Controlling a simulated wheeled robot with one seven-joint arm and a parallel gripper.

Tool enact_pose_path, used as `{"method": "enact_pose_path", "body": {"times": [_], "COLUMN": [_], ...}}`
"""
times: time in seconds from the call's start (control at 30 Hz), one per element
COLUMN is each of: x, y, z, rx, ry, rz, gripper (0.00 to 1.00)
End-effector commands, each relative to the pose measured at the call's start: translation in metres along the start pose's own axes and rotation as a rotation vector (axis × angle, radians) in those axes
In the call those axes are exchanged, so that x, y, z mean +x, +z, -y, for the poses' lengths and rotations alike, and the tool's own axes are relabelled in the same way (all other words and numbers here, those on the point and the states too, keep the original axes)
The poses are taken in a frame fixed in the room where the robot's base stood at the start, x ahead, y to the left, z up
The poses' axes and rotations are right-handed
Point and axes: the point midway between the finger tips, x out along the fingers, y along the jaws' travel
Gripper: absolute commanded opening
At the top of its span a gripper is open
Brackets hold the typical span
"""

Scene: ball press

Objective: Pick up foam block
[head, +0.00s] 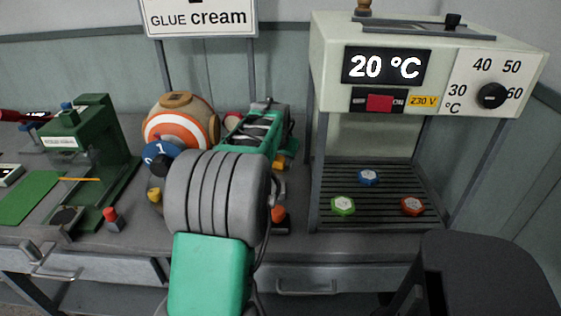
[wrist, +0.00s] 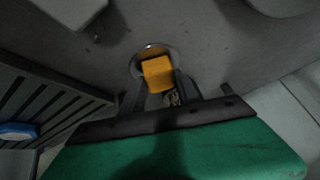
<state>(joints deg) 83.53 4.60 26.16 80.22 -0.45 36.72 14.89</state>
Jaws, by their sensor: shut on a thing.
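The foam block is a small yellow-orange block (wrist: 157,73), in the middle of the wrist view. My gripper (wrist: 160,88) is shut on it; the dark fingers reach up to its near side. The block shows over a round, pale-rimmed spot (wrist: 146,50) on the grey bench; I cannot tell whether it touches the bench. In the head view my green and grey arm covers much of the middle of the bench. A bit of yellow-orange (head: 279,163) beside the arm there looks like the block. The fingertips are hard to make out in that view.
Right of the arm stands a heating cabinet (head: 430,95) reading 20 °C. Green (head: 343,206), blue (head: 368,177) and red (head: 412,206) hexagonal pieces lie on its slatted shelf. A green press (head: 92,150) stands left, with a round orange-and-white striped machine (head: 180,125) behind my arm.

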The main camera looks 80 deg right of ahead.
Motion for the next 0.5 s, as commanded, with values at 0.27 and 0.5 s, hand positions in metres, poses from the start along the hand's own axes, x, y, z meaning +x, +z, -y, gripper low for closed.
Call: {"method": "enact_pose_path", "body": {"times": [0.27, 0.5], "x": [-0.004, -0.037], "y": [-0.003, -0.017], "z": [0.001, 0.004], "rx": [0.0, 0.0], "ry": [0.0, -0.001], "rz": [-0.002, -0.004], "gripper": [0.0, 0.0]}}
